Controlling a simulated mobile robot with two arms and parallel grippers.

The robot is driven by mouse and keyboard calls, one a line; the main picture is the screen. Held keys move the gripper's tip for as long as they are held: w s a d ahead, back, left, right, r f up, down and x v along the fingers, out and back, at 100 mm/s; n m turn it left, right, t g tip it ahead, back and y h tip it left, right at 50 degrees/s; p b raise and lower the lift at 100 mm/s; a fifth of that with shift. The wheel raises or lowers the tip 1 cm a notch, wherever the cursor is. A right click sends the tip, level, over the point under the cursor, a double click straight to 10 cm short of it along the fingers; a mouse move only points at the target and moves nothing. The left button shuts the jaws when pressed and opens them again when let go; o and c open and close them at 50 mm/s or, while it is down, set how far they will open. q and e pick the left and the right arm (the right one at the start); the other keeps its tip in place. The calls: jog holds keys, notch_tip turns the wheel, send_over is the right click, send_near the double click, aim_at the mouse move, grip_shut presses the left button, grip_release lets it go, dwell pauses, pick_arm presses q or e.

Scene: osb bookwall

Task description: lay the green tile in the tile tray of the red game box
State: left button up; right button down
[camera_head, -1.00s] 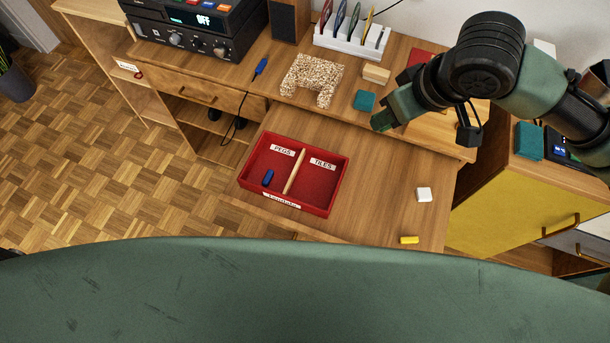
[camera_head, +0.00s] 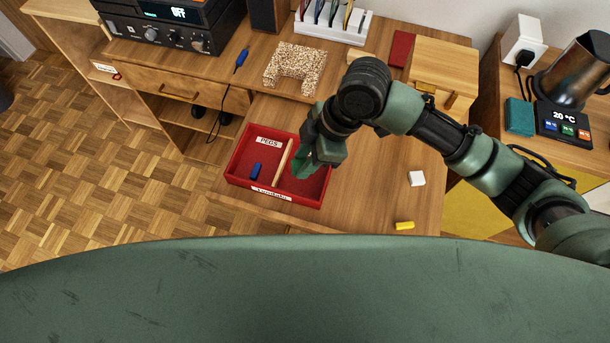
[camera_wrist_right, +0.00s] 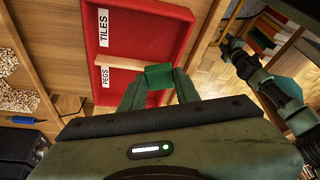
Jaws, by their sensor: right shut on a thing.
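The red game box (camera_head: 232,180) lies on the pulled-out wooden board. A wooden divider (camera_head: 282,163) splits it into a PEGS side, holding a blue peg (camera_head: 255,171), and a tile tray (camera_head: 310,187) on the right. My right gripper (camera_head: 303,168) is above the tile tray, near the divider. The right wrist view shows it shut on the green tile (camera_wrist_right: 159,76), held between the fingertips. The TILES label (camera_wrist_right: 103,27) shows there; the height above the tray floor is hard to tell. An arm of mine, seemingly the left (camera_wrist_right: 232,47), shows at right in that view, its jaws unclear.
A white block (camera_head: 417,178) and a yellow piece (camera_head: 404,225) lie on the board right of the box. A speckled arch-shaped block (camera_head: 295,68) stands behind. A teal block (camera_head: 519,117) and a kettle (camera_head: 577,68) stand at right.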

aim_at(299, 186)
notch_tip(299, 186, down, 9)
jog(key=shift+f, duration=0.2)
dwell(0.3)
jog(key=shift+f, duration=0.1)
jog(key=c, duration=1.3)
grip_release()
jog(key=v, duration=1.2)
jog(key=shift+a, duration=0.1)
